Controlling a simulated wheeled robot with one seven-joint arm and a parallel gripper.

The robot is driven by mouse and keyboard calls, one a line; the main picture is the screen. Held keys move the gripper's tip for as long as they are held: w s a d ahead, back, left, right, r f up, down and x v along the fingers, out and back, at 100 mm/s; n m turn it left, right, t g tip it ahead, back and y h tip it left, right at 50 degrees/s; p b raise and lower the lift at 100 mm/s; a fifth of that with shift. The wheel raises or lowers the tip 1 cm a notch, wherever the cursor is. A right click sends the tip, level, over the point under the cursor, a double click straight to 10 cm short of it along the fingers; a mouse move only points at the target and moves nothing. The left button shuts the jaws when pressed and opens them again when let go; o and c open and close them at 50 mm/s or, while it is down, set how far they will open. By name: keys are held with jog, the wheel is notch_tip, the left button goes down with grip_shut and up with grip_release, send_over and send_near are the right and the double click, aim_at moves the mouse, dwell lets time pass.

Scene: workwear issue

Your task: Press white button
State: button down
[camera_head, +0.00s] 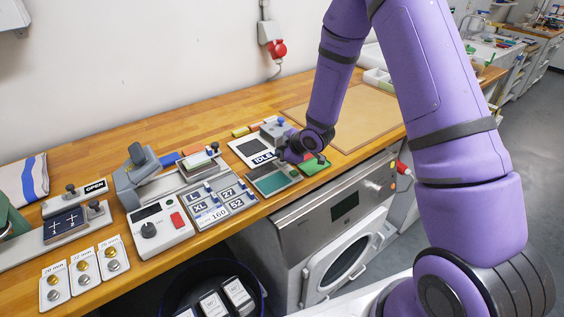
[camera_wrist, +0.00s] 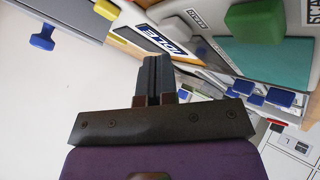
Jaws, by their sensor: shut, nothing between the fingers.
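My gripper (camera_head: 312,160) is over the device with the IDLE label, near the front of the bench. In the wrist view its two dark fingers (camera_wrist: 157,68) are together and empty, with the tips close to the IDLE label (camera_wrist: 178,42). A pale grey-white button-like block (camera_wrist: 180,27) stands just beyond the label, to the right of the fingertips, beside a larger green block (camera_wrist: 255,20). I cannot tell whether the fingertips touch anything. In the head view the pale block is not clear; my gripper and wrist cover part of this area.
A teal-topped panel (camera_head: 272,181) lies at the bench's front edge, left of my gripper. Further left are a size-label board (camera_head: 217,207) and a white box with a red switch (camera_head: 158,229). A brown mat (camera_head: 360,115) leaves free room behind. A washing machine (camera_head: 335,225) stands below.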

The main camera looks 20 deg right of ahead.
jog(key=shift+r, duration=0.1)
jog(key=shift+r, duration=2.5)
jog(key=shift+r, duration=0.1)
jog(key=s+d+r+m+h, duration=0.35)
jog(key=s+r, duration=0.25)
jog(key=r, duration=0.5)
jog(key=s+d+r+m+h, duration=0.2)
jog(key=s+d+r+m, duration=0.3)
jog(key=r, duration=0.5)
jog(key=s+r+m+g, duration=0.1)
jog(key=s+r+m, duration=0.2)
jog(key=s, duration=1)
jog(key=s+a+r+m+g, duration=0.1)
jog(key=s+r+m, duration=0.2)
jog(key=s, duration=1)
notch_tip(320, 180, up, 3)
jog(key=shift+a+f+g+y, duration=0.1)
jog(key=shift+a+g+y, duration=0.1)
jog(key=shift+g+y, duration=0.25)
jog(key=shift+m, duration=0.25)
